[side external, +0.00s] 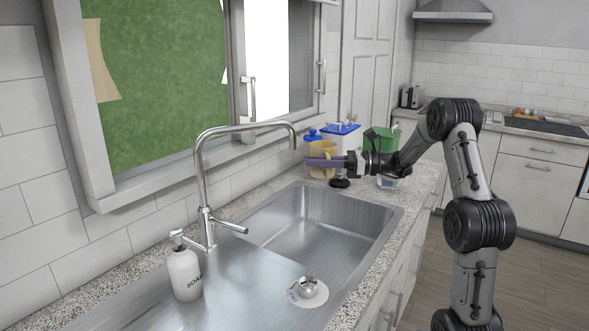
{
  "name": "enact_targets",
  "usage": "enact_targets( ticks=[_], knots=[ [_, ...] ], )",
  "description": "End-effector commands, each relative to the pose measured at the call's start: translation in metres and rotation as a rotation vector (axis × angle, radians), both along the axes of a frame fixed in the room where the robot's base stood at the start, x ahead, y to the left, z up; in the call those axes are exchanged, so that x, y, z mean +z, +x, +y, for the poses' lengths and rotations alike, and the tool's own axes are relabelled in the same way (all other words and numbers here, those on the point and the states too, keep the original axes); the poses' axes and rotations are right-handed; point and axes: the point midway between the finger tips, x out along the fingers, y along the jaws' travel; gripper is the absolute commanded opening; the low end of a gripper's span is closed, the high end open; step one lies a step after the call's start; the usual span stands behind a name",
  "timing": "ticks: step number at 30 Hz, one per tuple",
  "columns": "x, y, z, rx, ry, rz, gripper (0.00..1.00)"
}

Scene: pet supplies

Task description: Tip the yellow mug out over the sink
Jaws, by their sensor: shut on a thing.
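The yellow mug (322,149) is beyond the far end of the sink, in the middle of the side external view. It looks roughly upright. My gripper (322,162) reaches in from the right, level, and is shut on the mug, with its fingers across the mug's middle. The fingers hide part of the mug. I cannot tell whether its base touches the counter, and its inside is not visible. The steel sink (330,222) has an open, empty-looking basin to the front of the mug.
A tall curved tap (201,170) arches over the sink. A soap bottle (184,273) and a small white dish (308,292) with a metal object are on the near drainboard. A blue-lidded container (343,136) and a green container (383,140) stand behind my gripper.

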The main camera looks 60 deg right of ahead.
Motion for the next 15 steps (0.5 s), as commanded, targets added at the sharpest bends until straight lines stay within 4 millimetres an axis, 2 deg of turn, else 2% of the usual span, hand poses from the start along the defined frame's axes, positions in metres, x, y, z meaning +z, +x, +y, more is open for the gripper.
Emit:
enact_targets(
  ticks=[1, 7, 12, 15],
  knots=[
    [0.0, -0.004, -0.01, -0.017, -0.003, -0.001, 0.0],
    [-0.04, -0.003, -0.007, -0.011, 0.004, 0.002, 0.0],
    [-0.067, -0.002, -0.007, -0.01, 0.003, 0.001, 0.0],
    [-0.075, -0.002, -0.006, -0.01, -0.003, -0.001, 0.0]
  ],
)
